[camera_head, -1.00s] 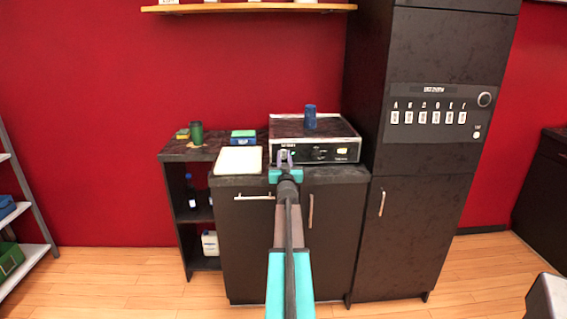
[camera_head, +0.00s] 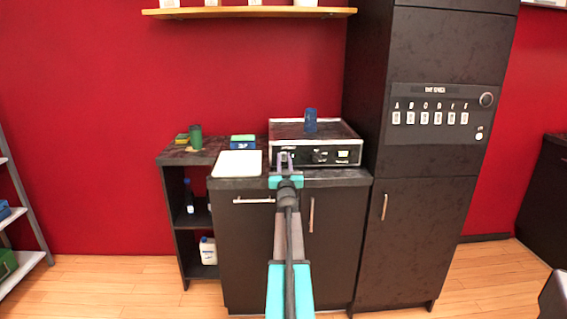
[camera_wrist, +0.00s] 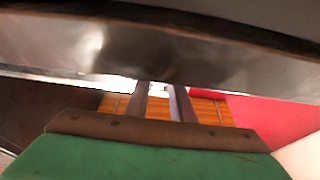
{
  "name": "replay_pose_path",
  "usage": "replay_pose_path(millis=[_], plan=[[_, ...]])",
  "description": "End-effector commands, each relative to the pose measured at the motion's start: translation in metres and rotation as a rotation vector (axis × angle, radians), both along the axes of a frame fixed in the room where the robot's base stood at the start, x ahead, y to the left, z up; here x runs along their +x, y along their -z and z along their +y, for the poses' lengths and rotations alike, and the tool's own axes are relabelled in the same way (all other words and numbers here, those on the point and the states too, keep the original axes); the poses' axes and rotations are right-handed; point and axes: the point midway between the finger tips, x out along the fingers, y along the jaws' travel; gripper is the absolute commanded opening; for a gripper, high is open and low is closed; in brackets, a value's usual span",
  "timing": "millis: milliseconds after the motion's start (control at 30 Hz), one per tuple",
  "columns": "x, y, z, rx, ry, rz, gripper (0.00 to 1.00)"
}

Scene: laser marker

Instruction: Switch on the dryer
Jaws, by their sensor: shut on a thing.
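A low black box-shaped device (camera_head: 314,141) with a silver-edged front, knobs and a small lit display stands on the dark counter; I take it for the dryer, though its label is too small to read. My gripper (camera_head: 286,156) is in front of the left part of its front panel and hides some of it. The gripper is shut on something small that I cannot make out. In the wrist view the two fingers (camera_wrist: 159,100) point forward under a dark glossy surface, close together; whether they touch the device is unclear.
A blue cup (camera_head: 310,120) stands on top of the device. A white tray (camera_head: 238,163) lies to its left, with a blue-green box (camera_head: 243,142) and green jar (camera_head: 196,137) beyond. A tall dark cabinet (camera_head: 436,60) with a lettered panel stands close on the right.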

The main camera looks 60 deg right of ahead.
Motion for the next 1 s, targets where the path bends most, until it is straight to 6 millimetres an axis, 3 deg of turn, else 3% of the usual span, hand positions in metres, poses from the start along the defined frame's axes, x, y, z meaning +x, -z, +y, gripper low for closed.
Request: replay_pose_path(millis=[67,100,200,667,1000], plan=[[-0.003,-0.003,-0.002,-0.005,0.003,-0.003,0.0],[-0.003,-0.003,-0.002,-0.005,0.003,-0.003,0.23],[-0.002,-0.003,-0.002,-0.004,0.003,-0.003,0.4],[-0.003,0.001,0.002,-0.001,0.001,-0.001,0.41],[-0.016,0.009,0.021,0.0,0.001,0.0,0.41]])
